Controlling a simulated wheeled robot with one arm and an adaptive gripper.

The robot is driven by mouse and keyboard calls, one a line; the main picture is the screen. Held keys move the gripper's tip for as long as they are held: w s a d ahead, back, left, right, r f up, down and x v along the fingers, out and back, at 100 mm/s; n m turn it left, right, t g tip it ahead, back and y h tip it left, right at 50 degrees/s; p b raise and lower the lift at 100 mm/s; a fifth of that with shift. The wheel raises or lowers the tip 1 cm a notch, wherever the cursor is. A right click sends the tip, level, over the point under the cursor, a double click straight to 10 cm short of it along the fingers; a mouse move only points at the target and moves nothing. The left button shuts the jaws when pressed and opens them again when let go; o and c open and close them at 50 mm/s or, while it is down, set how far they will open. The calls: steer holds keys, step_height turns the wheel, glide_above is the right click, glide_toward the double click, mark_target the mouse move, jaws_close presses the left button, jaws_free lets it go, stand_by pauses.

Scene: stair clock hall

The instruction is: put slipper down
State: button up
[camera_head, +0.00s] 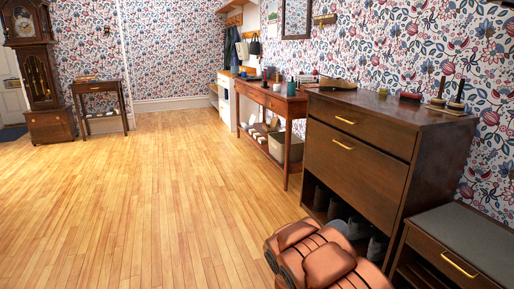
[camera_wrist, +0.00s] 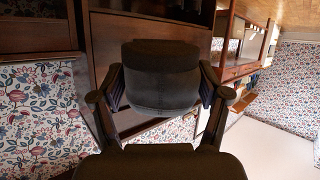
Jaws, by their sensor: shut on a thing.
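My gripper (camera_wrist: 162,88) shows in the wrist view with its two dark fingers on either side of a dark grey slipper (camera_wrist: 160,72). It is shut on the slipper, which sits between the fingers in front of the brown cabinet front. In the head view my copper-coloured arm fills the bottom, in front of the shoe cabinet (camera_head: 358,160), and my gripper cannot be made out. Several grey and dark shoes (camera_head: 358,229) show in the cabinet's open lower part. The arm hides some of that space.
A low bench (camera_head: 470,235) with a grey top stands right of the cabinet. The wooden floor (camera_head: 150,210) to the left is clear.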

steer(key=s+a+r+n+t+y, duration=0.1)
steer(key=s+a+r, duration=0.2)
steer(key=r, duration=1)
steer(key=s+a+r+n+y, duration=0.15)
steer(key=s+r, duration=0.25)
steer(key=r, duration=0.9)
step_height(320, 180, up, 34)
steer(key=f+p, duration=0.1)
steer(key=p, duration=3.2)
step_height(320, 180, down, 13)
steer(key=w+n+y, duration=0.3)
steer(key=y, duration=0.1)
steer(key=shift+a+t, duration=0.4)
steer(key=shift+a, duration=0.05)
steer(key=shift+d, duration=0.1)
